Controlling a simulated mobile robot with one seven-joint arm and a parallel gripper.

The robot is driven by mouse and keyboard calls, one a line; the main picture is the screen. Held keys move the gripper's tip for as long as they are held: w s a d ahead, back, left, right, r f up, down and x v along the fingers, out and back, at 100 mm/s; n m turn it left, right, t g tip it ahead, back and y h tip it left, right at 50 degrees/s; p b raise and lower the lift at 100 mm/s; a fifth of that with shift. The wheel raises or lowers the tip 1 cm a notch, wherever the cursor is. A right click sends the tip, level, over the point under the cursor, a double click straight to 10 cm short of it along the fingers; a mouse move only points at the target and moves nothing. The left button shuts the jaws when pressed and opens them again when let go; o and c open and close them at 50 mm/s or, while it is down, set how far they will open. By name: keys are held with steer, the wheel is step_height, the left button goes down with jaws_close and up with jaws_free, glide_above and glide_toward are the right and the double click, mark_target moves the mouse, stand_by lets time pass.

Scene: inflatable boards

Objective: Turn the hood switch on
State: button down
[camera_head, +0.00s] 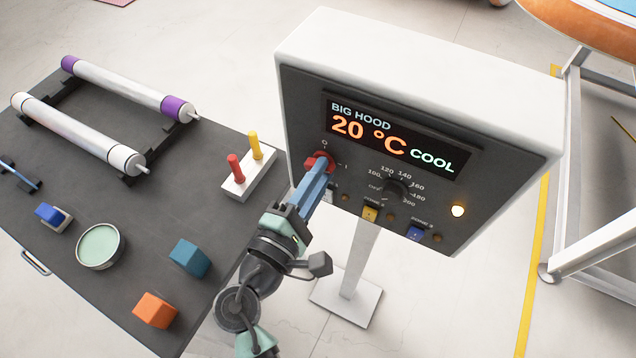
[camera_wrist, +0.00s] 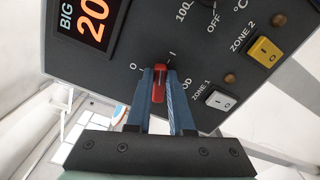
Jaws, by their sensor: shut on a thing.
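The hood control box (camera_head: 320,88) is a white-sided panel on a stand, with a dark face. Its display (camera_head: 395,138) reads "BIG HOOD 20 °C COOL". The hood switch (camera_head: 319,162) is a red rotary knob below the display's left end, between marks O and I. In the wrist view the red knob (camera_wrist: 160,82) sits between the blue fingers of my gripper (camera_wrist: 162,88). My gripper (camera_head: 318,175) is shut on the knob. The fingers hide the knob's sides, and its exact turn angle is hard to read.
A temperature dial (camera_head: 397,190), a yellow zone 2 switch (camera_wrist: 264,51) and a white zone 1 switch (camera_wrist: 220,100) are near the knob. A dark table (camera_head: 130,212) with rollers and blocks stands at left.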

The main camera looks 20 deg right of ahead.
steer(key=shift+f+m+b, duration=0.2)
steer(key=shift+m+b, duration=0.85)
steer(key=shift+b, duration=0.05)
steer(key=shift+f+m+b, duration=0.15)
steer(key=shift+m+b, duration=0.9)
steer(key=c, duration=0.8)
jaws_free()
steer(key=b+v, duration=0.2)
steer(key=v, duration=1.1)
steer(key=shift+b, duration=0.3)
